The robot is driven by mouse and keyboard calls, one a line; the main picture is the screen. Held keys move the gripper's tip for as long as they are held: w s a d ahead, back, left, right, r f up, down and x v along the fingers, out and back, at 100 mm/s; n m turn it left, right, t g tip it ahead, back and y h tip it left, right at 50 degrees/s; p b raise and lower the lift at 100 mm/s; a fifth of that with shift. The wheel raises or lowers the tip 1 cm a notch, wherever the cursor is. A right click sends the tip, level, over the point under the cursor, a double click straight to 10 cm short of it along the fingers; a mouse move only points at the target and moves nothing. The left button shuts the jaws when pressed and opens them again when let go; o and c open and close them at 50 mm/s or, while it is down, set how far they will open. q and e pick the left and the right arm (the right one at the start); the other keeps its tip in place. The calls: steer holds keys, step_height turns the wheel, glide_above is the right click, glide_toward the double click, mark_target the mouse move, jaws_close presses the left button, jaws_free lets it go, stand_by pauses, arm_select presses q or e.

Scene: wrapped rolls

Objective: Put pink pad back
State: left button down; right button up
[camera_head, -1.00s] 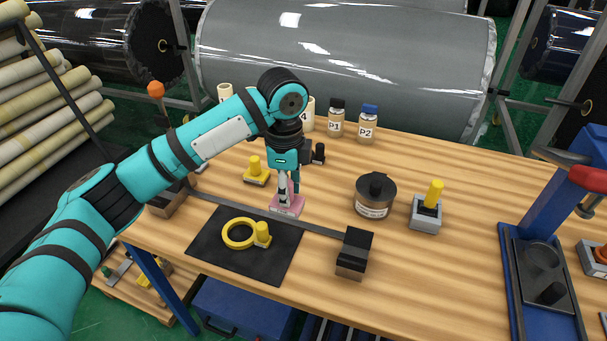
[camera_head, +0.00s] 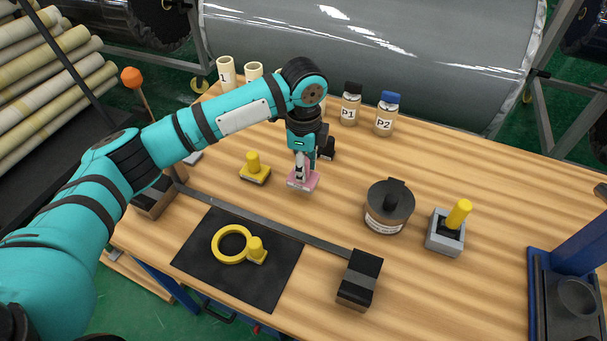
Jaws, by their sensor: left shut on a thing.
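The pink pad (camera_head: 303,181) is in the middle of the wooden table, behind the dark metal bar. My left gripper (camera_head: 301,168) points down over it and is shut on its upper part. Whether the pad touches the table or hangs just above it, I cannot tell. My right gripper is not in view.
A yellow pad (camera_head: 255,170) stands left of the pink one. A black mat (camera_head: 205,265) with a yellow ring (camera_head: 224,251) lies at the front. A dark round container (camera_head: 390,207) and a grey holder (camera_head: 444,235) stand right. Bottles P1 (camera_head: 350,105) and P2 (camera_head: 386,115) stand behind.

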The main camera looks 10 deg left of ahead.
arm_select(q)
step_height(320, 180, down, 4)
steer(key=shift+r, duration=0.15)
steer(key=c, duration=1.4)
jaws_free()
steer(key=o, duration=0.4)
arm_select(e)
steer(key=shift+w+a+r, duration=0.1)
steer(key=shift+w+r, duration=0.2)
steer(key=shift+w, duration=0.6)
arm_select(q)
steer(key=shift+r, duration=0.25)
step_height(320, 180, up, 12)
steer(key=shift+f+b, duration=0.2)
steer(key=shift+b, duration=0.45)
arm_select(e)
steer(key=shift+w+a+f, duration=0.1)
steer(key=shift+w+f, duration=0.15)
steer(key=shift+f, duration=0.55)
